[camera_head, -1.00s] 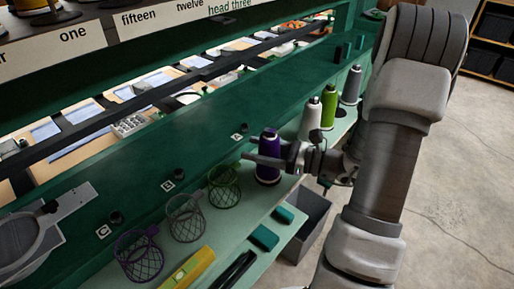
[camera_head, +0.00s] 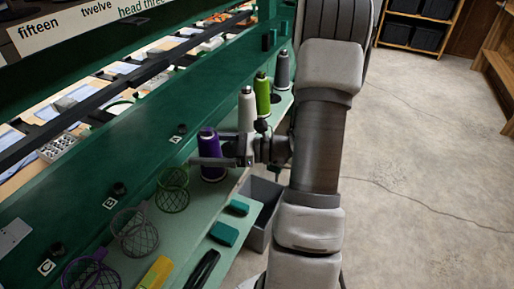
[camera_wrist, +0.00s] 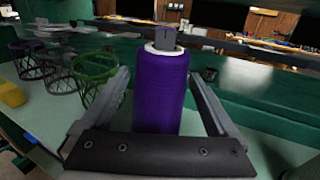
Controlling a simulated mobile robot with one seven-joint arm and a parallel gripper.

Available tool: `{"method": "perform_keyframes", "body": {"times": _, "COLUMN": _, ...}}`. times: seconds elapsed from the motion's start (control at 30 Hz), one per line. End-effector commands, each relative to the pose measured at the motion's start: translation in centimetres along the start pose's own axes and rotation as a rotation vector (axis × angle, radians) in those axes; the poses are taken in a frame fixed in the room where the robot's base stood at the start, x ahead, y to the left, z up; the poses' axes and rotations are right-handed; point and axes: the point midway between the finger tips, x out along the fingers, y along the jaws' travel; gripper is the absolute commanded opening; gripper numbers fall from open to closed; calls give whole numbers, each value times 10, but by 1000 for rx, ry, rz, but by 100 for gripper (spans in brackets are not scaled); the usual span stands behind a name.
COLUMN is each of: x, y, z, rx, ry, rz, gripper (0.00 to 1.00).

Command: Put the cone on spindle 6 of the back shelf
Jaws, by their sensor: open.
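A purple thread cone (camera_head: 210,150) stands upright on the pale green shelf. It fills the middle of the wrist view (camera_wrist: 160,95), with a pale rim and a dark grey block showing at its top. My gripper (camera_head: 212,162) is open, with one finger on each side of the cone; the wrist view shows both fingers (camera_wrist: 160,80) and a gap to the cone on each side. A white cone (camera_head: 247,110), a green cone (camera_head: 262,95) and a grey cone (camera_head: 282,70) stand farther along the shelf. No spindle marked 6 can be made out.
Wire baskets (camera_head: 135,232) stand on the shelf to the left, below small lettered tags. Teal blocks (camera_head: 224,234) and a yellow item (camera_head: 155,273) lie near the front edge. A grey bin (camera_head: 262,205) is below the shelf. Floor (camera_head: 430,170) on the right is open.

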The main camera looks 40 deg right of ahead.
Motion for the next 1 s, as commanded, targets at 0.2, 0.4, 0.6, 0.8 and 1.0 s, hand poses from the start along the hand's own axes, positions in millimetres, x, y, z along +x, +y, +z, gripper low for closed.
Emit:
{"method": "perform_keyframes", "body": {"times": 0.2, "x": -53, "y": -1, "z": -1, "rx": 1, "ry": 2, "rz": -5, "gripper": 96}}
{"method": "perform_keyframes", "body": {"times": 0.4, "x": -101, "y": 0, "z": -1, "rx": 1, "ry": 2, "rz": -4, "gripper": 96}}
{"method": "perform_keyframes", "body": {"times": 0.6, "x": -138, "y": 0, "z": 0, "rx": 0, "ry": 2, "rz": -1, "gripper": 96}}
{"method": "perform_keyframes", "body": {"times": 0.8, "x": -153, "y": 0, "z": 0, "rx": 1, "ry": 1, "rz": 1, "gripper": 96}}
{"method": "perform_keyframes", "body": {"times": 1.0, "x": -155, "y": 1, "z": 0, "rx": 1, "ry": 1, "rz": 2, "gripper": 96}}
